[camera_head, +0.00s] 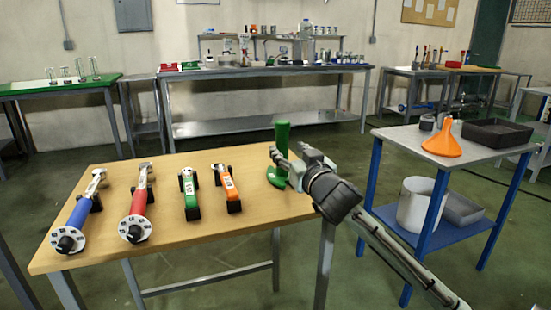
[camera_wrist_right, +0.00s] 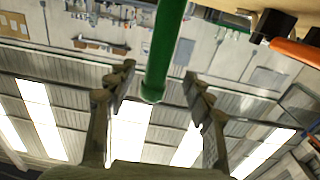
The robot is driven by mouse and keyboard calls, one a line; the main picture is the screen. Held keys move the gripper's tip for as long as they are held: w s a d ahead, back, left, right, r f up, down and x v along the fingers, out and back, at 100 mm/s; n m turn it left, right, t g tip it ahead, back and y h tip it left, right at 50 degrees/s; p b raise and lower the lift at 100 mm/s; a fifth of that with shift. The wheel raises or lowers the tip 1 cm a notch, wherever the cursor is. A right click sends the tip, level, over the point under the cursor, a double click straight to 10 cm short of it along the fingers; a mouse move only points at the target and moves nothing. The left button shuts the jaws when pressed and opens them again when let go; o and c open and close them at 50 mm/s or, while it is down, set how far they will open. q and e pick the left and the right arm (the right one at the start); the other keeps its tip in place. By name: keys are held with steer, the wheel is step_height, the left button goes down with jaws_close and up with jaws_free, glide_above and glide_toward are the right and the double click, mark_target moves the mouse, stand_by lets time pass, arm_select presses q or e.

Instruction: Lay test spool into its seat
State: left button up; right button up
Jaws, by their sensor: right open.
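A green upright piece (camera_head: 282,140) with a wider curved green foot stands at the right end of the wooden table (camera_head: 160,170). I cannot tell whether it is the test spool. My right gripper (camera_head: 285,163) is at this piece, its fingers on either side in the head view. In the right wrist view a green rod (camera_wrist_right: 165,45) reaches down between the open fingers (camera_wrist_right: 158,88), with a gap on both sides. A green-and-white piece (camera_head: 188,190) and an orange-and-white piece (camera_head: 230,185) lie on black supports. My left gripper is out of view.
A blue-handled piece (camera_head: 78,215) and a red-handled piece (camera_head: 138,205), each with a round dial, lie at the table's left. A cart (camera_head: 400,138) on the right holds an orange funnel (camera_head: 441,140) and a black tray (camera_head: 497,133). The table's front strip is clear.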

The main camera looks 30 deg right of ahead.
mark_target(284, 146)
steer(key=x, duration=0.6)
steer(key=shift+d+f, duration=0.15)
steer(key=shift+f, duration=0.2)
steer(key=shift+c, duration=0.5)
jaws_close()
steer(key=shift+r, duration=0.2)
